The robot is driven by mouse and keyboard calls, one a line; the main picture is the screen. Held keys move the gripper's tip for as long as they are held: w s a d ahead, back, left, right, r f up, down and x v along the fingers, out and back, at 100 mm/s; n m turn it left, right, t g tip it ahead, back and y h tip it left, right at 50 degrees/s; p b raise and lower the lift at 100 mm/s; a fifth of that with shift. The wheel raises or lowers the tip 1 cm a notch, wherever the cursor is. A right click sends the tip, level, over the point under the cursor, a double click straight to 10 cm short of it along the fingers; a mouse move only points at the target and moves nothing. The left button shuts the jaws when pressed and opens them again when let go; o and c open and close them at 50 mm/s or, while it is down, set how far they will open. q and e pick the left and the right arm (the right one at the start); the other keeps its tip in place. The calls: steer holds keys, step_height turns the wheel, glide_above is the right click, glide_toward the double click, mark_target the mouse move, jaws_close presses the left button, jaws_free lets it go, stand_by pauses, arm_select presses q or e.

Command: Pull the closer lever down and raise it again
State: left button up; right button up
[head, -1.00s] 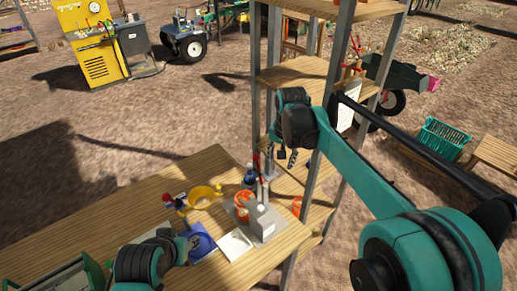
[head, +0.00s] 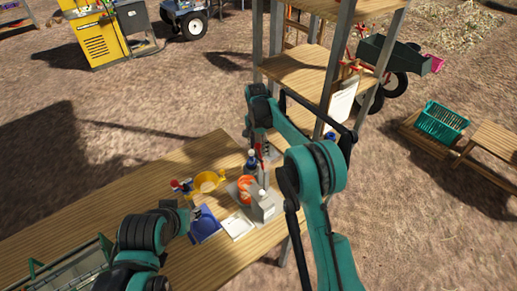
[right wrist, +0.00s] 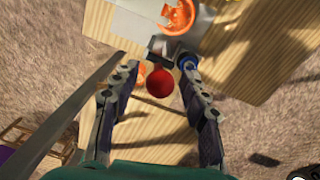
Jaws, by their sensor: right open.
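A lever with a round red knob (right wrist: 160,83) stands between the fingers of my right gripper (right wrist: 160,66) in the right wrist view. The fingers are open, one on each side, with gaps to the knob. In the head view the lever's red part (head: 260,153) shows at the back of a grey device (head: 263,205), close under my right gripper (head: 265,143). The arm hides part of that area. My left gripper (head: 178,213) is over the table near a blue tray; its fingers are not clear.
On the wooden table (head: 110,220) are an orange round part (head: 246,189), a yellow ring (head: 208,181), the blue tray (head: 205,224) and a white card (head: 238,225).

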steer(key=shift+f, duration=0.75)
jaws_close()
